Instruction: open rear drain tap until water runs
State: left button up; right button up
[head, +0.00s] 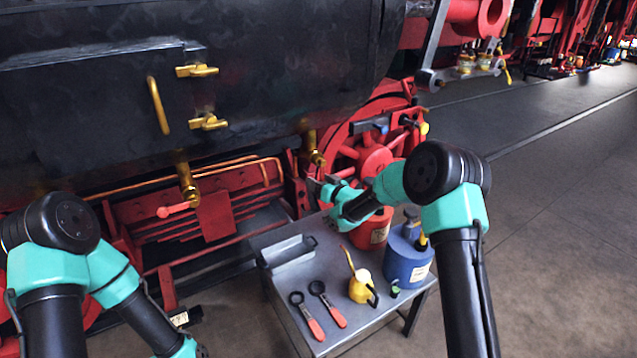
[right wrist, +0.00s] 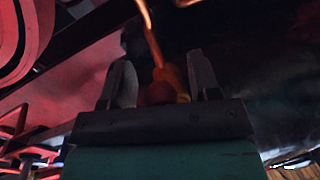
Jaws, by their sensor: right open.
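Two brass drain taps hang under the black locomotive side. The left tap (head: 188,182) has a red lever (head: 174,210) sticking out sideways. The right tap (head: 312,145) hangs near the red wheel; I cannot tell from the picture which is the rear one. My right gripper (head: 322,186) is just below the right tap. In the right wrist view its open fingers (right wrist: 161,80) stand either side of a red lever end (right wrist: 156,93) with brass behind it. Whether a finger touches it is unclear. No running water is visible. My left arm's end is cut off at the bottom edge.
A grey metal cart (head: 300,335) stands below my right arm. It carries a red can (head: 375,230), a blue can (head: 408,258), a yellow oil can (head: 361,288), two red-handled tools (head: 312,322) and a small tray (head: 288,252). The floor at right is clear.

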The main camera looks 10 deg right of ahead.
jog(key=shift+c, duration=0.2)
grip_shut()
dwell(0.4)
